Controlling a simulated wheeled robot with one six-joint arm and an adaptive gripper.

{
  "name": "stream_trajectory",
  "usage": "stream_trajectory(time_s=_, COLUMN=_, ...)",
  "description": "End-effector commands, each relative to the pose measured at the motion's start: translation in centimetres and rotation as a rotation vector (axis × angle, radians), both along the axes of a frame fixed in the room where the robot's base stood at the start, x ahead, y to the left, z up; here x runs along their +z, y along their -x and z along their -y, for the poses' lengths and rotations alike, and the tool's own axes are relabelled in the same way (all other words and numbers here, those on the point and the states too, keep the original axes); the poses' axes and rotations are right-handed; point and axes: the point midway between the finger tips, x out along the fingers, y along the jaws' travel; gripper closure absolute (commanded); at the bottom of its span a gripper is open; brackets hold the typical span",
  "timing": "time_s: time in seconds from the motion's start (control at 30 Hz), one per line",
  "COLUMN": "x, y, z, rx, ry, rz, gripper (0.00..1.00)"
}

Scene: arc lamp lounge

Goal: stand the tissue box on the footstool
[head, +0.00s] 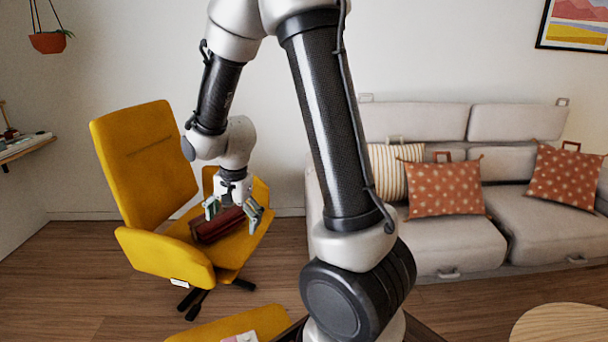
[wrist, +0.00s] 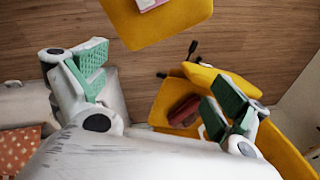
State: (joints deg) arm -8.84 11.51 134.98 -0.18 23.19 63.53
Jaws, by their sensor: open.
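A dark red, long box-like thing (head: 212,229) lies on the seat of the yellow armchair (head: 150,150); I take it for the tissue box, but no tissue or opening shows clearly. It also shows in the wrist view (wrist: 184,111). My gripper (head: 233,209) is open and empty, with its green-padded fingers wide apart. It hangs over the chair seat and hides part of the thing in the head view. In the wrist view the thing is below, near the right finger. The yellow footstool (head: 210,331) stands in front of the chair, partly cut off; its top also shows in the wrist view (wrist: 165,26).
A pink and white item (head: 241,338) lies on the footstool. The chair's armrest (head: 170,259) and back flank the seat. A grey sofa (head: 455,245) with cushions stands right, a round wooden table (head: 565,324) front right. Wooden floor between is clear.

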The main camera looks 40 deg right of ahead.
Motion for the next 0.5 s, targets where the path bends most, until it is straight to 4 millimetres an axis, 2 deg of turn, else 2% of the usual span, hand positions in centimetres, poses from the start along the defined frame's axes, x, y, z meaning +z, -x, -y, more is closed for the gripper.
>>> stream_trajectory(time_s=0.03, x=3.1, y=1.1, z=0.8, rx=0.068, ry=0.012, rz=0.032, gripper=0.03)
stream_trajectory(time_s=0.2, x=10.9, y=6.7, z=3.2, rx=0.35, ry=0.082, rz=0.097, gripper=0.03)
stream_trajectory(time_s=0.33, x=15.1, y=12.0, z=4.7, rx=0.558, ry=0.149, rz=0.142, gripper=0.03)
stream_trajectory(time_s=0.5, x=17.9, y=17.9, z=5.8, rx=0.775, ry=0.23, rz=0.18, gripper=0.03)
